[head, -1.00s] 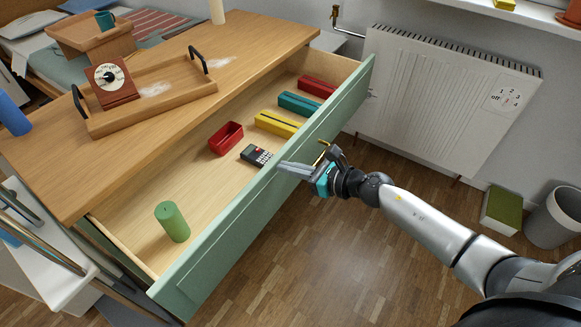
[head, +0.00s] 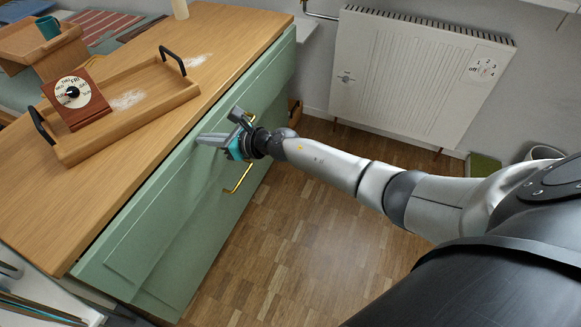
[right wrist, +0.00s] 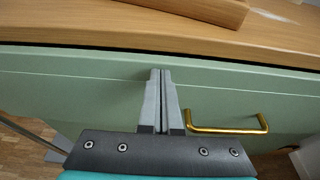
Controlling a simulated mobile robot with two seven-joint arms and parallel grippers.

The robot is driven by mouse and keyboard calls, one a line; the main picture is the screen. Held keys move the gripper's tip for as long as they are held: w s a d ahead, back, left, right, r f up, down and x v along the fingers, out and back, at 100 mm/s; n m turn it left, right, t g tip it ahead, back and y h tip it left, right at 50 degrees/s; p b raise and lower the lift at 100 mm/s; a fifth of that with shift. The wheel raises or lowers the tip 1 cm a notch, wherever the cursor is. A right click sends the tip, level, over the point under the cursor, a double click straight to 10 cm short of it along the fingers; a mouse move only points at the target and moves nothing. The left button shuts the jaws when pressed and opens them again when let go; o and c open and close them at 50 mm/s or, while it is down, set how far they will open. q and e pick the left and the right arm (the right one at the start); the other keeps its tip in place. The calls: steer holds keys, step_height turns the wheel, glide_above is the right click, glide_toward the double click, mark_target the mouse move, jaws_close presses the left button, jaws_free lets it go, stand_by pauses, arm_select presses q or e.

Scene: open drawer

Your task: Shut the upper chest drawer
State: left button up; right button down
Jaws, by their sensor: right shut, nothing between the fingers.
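The chest's upper drawer (head: 145,230) has a pale green front that now lies close against the chest, just below the wooden top (head: 130,170). Its inside and contents are hidden. In the right wrist view a thin dark gap shows between the drawer front (right wrist: 70,95) and the top's edge. My right gripper (head: 205,140) is shut and empty, with its fingertips at the green front; they also show in the right wrist view (right wrist: 160,75). Whether they touch it is hard to tell. A brass handle (right wrist: 228,130) is right of the fingers there. My left gripper is not in view.
A wooden tray (head: 130,115) and a day dial (head: 75,100) stand on the chest top. A white radiator (head: 410,75) is on the wall beyond. Open parquet floor (head: 300,230) lies in front of the chest.

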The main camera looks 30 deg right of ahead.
mark_target(194, 133)
steer(key=w+a+b, duration=0.1)
steer(key=w+a, duration=0.1)
steer(key=w, duration=0.1)
steer(key=shift+a, duration=0.2)
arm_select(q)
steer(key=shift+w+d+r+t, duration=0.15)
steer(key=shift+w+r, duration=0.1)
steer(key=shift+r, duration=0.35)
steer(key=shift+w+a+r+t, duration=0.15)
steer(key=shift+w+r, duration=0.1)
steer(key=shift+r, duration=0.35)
arm_select(e)
steer(key=shift+w+r, duration=0.1)
steer(key=shift+r, duration=0.05)
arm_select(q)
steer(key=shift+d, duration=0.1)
arm_select(e)
steer(key=shift+r, duration=0.1)
